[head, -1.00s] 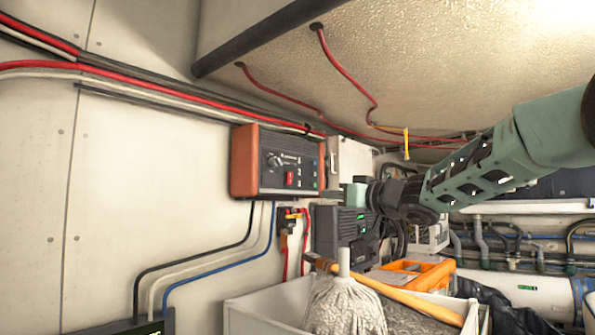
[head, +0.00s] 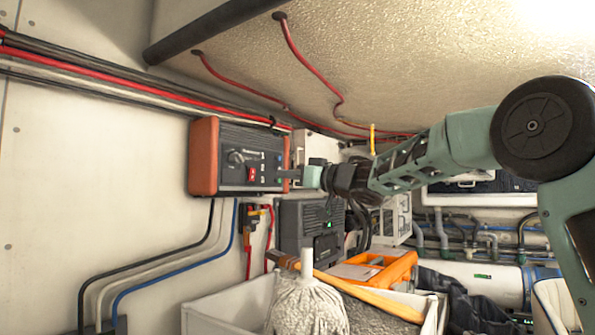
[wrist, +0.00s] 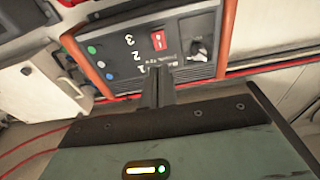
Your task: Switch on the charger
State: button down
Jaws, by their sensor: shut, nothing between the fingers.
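A control box with orange ends and a dark front panel (head: 228,160) is mounted on the wall; it looks like the charger. It carries a dark rotary knob (head: 236,158) and a red rocker switch (head: 252,174). In the wrist view the panel shows upside down, with the red switch (wrist: 158,40), the knob (wrist: 199,47) and the numerals 1, 2, 3. My gripper (head: 287,174) is shut and empty at the panel's right end. In the wrist view its fingertips (wrist: 157,78) overlap the panel edge near the switch; I cannot tell whether they touch. The switch's position is unclear.
A dark finned unit with a green light (head: 310,225) hangs below right of the box. Red cables (head: 150,92) run above the box. The wall at left is mostly clear.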

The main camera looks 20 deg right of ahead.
aim_at(253, 170)
jog(key=p+x, duration=0.2)
jog(key=x, duration=0.5)
jog(key=shift+w+a+r+p, duration=0.15)
jog(key=shift+w+r+p, duration=0.1)
jog(key=shift+p, duration=0.15)
jog(key=shift+w+a+f, duration=0.1)
jog(key=shift+w+a, duration=0.25)
jog(key=shift+w, duration=0.1)
jog(key=shift+p, duration=0.3)
